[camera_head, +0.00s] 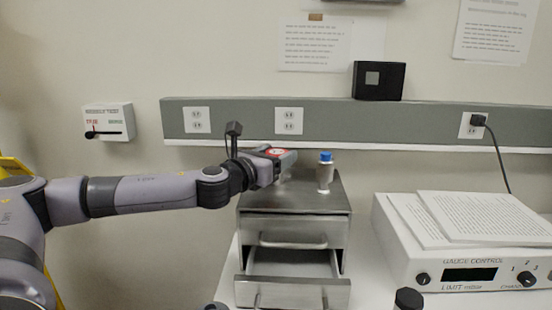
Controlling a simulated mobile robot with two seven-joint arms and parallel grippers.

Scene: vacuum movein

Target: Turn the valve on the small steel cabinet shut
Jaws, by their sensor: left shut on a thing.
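The small steel cabinet (249,227) stands on the white surface, with its lower drawer pulled out. My left gripper (285,167) reaches in from the left, low over the back left of the cabinet's top. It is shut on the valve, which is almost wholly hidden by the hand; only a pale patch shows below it. How far the valve is turned cannot be seen. A white bottle with a blue cap (325,175) stands upright on the cabinet top, right of the hand and apart from it. My right gripper is not in view.
A white gauge control box (448,273) with papers (483,217) on it stands at the right. A grey outlet rail (350,120) runs along the wall behind, with a black box (379,81) on it. A switch box (108,121) hangs at the left.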

